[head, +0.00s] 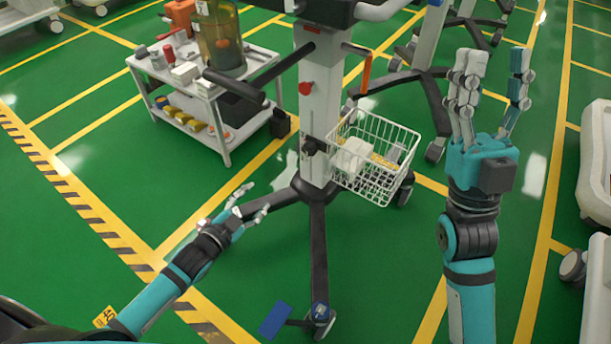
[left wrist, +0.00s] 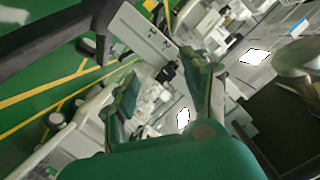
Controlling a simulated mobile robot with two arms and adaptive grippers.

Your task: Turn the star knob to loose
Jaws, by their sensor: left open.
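A dark knob (head: 312,146), which looks like the star knob, sits on the pale column (head: 318,110) of the central cart. A red round knob (head: 305,88) is higher on the same column. My left gripper (head: 254,200) is open and empty, below and left of the dark knob, apart from it. In the left wrist view, a small dark part (left wrist: 167,72) at the column shows beyond my open fingers; its lobes are too small to make out. My right gripper (head: 494,78) is open and empty, raised right of the cart.
A white wire basket (head: 372,180) with packages hangs right of the column. An orange lever (head: 366,72) is above it. Black cart legs (head: 319,250) and a blue pedal (head: 274,320) are low. A loaded side trolley (head: 215,130) stands left. Green floor is open between.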

